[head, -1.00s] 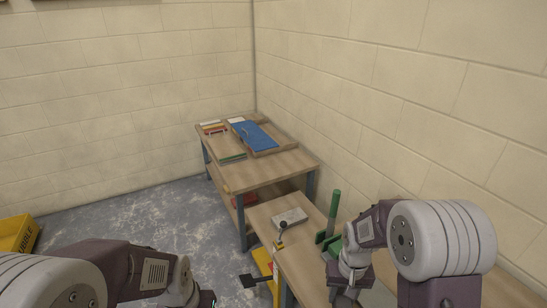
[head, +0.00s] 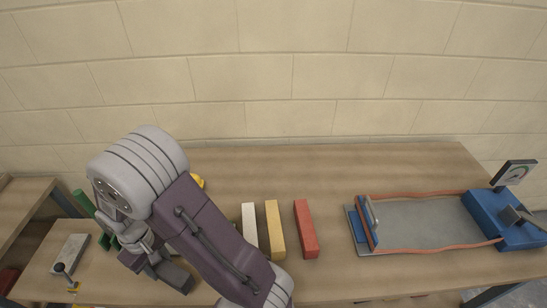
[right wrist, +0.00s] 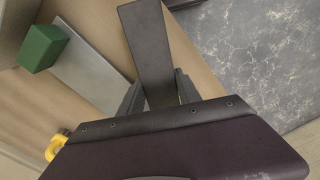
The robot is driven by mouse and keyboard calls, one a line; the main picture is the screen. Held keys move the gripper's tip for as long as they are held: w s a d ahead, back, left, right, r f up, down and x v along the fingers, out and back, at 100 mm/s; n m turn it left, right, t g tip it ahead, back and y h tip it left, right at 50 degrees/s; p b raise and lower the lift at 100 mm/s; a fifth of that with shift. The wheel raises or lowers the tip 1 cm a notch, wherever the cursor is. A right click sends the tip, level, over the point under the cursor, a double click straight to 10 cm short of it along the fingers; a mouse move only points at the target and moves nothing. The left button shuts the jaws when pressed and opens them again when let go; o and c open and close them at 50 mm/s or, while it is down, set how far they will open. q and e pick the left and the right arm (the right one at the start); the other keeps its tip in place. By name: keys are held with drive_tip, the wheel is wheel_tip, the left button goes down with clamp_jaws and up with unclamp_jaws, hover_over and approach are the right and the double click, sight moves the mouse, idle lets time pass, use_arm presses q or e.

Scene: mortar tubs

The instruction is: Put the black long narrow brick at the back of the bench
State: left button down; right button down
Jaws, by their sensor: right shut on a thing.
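The black long narrow brick (right wrist: 146,45) is between the fingers of my right gripper (right wrist: 158,98) in the right wrist view and sticks out beyond them. In the head view, my right gripper (head: 150,264) is at the lower left, above the left part of the bench (head: 350,166), with the dark brick (head: 175,277) at its end. Whether the brick touches anything is hard to tell. The back strip of the bench runs along the wall. My left gripper is not in view.
White (head: 249,224), yellow (head: 275,230) and red (head: 306,228) bricks stand in a row mid-bench. A blue-ended device (head: 430,222) with orange-red tubes fills the right. The back strip looks mostly clear.

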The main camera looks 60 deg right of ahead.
drive_tip(key=shift+s+m, duration=0.4)
drive_tip(key=shift+m, duration=0.3)
drive_tip(key=shift+r+m, duration=0.25)
drive_tip(key=shift+m, duration=0.35)
drive_tip(key=w+r+m, duration=0.1)
drive_tip(key=w+d+r+m, duration=0.1)
drive_tip(key=m, duration=0.1)
drive_tip(key=w+r+m, duration=0.1)
drive_tip(key=w, duration=0.1)
drive_tip(key=shift+d+m, duration=0.4)
drive_tip(key=d+r+m, duration=0.2)
drive_tip(key=d+m, duration=0.4)
drive_tip(key=d, duration=0.6)
drive_tip(key=d+r+m, duration=0.3)
drive_tip(key=d+m, duration=0.3)
drive_tip(key=d, duration=0.6)
drive_tip(key=s+d+m, duration=0.4)
drive_tip(key=s+d, duration=0.2)
drive_tip(key=d, duration=0.4)
drive_tip(key=s+d+f+m, duration=0.1)
drive_tip(key=s+d+m, duration=0.4)
drive_tip(key=s, duration=0.7)
drive_tip(key=s+d+f+m, duration=0.1)
drive_tip(key=s+d+m, duration=0.1)
drive_tip(key=s+d, duration=0.75)
drive_tip(key=p, duration=0.2)
hover_over(284, 181)
wheel_tip(284, 181, down, 6)
drive_tip(key=shift+f, duration=2.35)
